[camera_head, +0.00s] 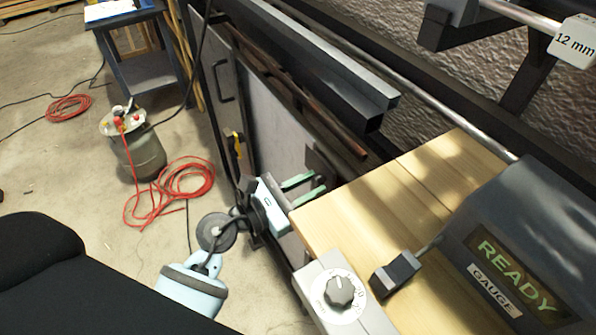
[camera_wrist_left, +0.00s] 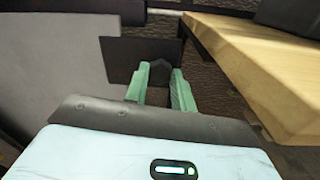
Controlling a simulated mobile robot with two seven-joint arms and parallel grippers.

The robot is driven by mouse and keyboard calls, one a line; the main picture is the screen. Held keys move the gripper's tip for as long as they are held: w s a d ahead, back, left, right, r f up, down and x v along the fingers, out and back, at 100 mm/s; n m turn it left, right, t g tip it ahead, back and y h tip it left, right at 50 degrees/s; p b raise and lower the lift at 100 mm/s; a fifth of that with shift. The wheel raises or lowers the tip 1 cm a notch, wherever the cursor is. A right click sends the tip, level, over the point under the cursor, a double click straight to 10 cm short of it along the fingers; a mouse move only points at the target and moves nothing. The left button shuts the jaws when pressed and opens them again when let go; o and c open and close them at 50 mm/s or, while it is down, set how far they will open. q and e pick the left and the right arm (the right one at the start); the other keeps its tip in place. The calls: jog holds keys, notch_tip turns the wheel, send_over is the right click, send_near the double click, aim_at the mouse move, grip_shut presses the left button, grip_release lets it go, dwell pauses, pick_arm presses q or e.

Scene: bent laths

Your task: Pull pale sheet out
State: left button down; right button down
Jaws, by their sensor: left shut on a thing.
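The pale sheet (camera_head: 278,128) stands on edge in a dark rack at the centre of the head view, and its flat grey face shows in the left wrist view (camera_wrist_left: 58,65). A dark plate (camera_wrist_left: 130,56) overlaps the sheet's right edge there. My left gripper (camera_head: 306,186) has green fingers, which also show in the left wrist view (camera_wrist_left: 161,82). They are shut on a small dark tab (camera_wrist_left: 161,68) at the dark plate. Whether the tab is fixed to the sheet I cannot tell. My right gripper is in neither view.
A wooden bench top (camera_head: 400,200) lies close right of the gripper, with a dial box (camera_head: 340,310) and a READY gauge (camera_head: 505,265). Dark metal channels (camera_head: 330,75) lie above the sheet. A canister (camera_head: 135,150) and red hose (camera_head: 170,190) stand on the floor left.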

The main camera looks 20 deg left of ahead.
pick_arm(q)
jog(key=shift+s+d, duration=0.35)
jog(key=shift+d, duration=0.1)
jog(key=c, duration=1.2)
grip_release()
jog(key=shift+o, duration=0.2)
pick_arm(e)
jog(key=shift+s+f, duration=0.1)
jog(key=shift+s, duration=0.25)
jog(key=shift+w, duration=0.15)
pick_arm(q)
jog(key=b+v, duration=0.1)
jog(key=v, duration=0.6)
jog(key=shift+s+a, duration=0.25)
jog(key=shift+s, duration=0.05)
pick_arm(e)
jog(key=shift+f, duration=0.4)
